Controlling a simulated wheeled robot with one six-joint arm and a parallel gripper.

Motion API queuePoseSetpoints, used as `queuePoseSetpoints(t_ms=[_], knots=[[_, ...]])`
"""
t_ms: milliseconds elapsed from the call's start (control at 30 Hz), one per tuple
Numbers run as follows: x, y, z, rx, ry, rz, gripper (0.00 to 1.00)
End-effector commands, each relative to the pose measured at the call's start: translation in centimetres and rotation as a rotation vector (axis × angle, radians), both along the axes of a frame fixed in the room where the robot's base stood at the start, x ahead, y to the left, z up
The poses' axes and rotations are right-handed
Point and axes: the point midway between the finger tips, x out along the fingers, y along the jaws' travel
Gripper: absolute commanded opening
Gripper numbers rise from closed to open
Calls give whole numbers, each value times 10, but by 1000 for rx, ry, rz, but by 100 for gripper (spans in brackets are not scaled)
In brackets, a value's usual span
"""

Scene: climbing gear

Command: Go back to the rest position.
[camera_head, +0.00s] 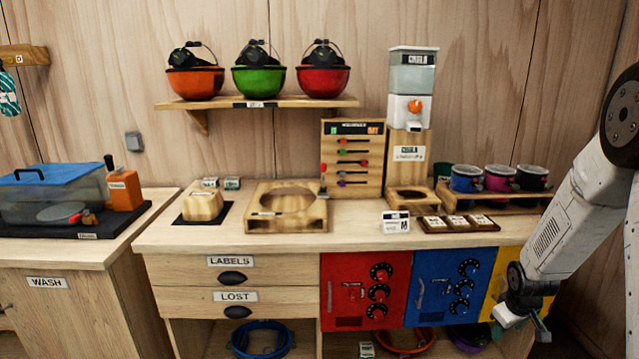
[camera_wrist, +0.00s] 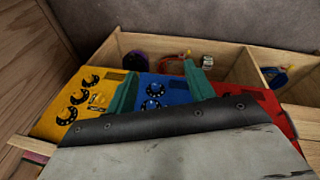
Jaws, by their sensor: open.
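My arm comes in from the right edge of the head view and reaches down in front of the cabinet's right end. My gripper (camera_head: 524,322) hangs low there, by the yellow door (camera_head: 508,272). In the wrist view its two green fingers (camera_wrist: 160,90) stand apart with nothing seen between them. Beyond them are the blue door (camera_wrist: 165,92), the red door (camera_wrist: 262,102) and the yellow door (camera_wrist: 85,100), seen from above. Whether the fingers touch a door cannot be told.
A shelf (camera_head: 230,103) above bears three helmets. Rope coils, including a blue one (camera_head: 262,340), lie in the lower compartments. The front of the drawers (camera_head: 235,280) is clear.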

Motion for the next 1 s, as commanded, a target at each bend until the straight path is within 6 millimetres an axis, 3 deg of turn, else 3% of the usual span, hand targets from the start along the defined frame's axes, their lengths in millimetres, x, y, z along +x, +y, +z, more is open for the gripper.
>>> queuePoseSetpoints(t_ms=[33,200,500,800,1000], knots=[[-15,12,26,13,34,-44,53],[-74,54,92,63,163,-197,53],[-183,128,191,124,310,-376,53],[-283,185,254,170,331,-410,53],[-315,205,277,194,215,-341,53]])
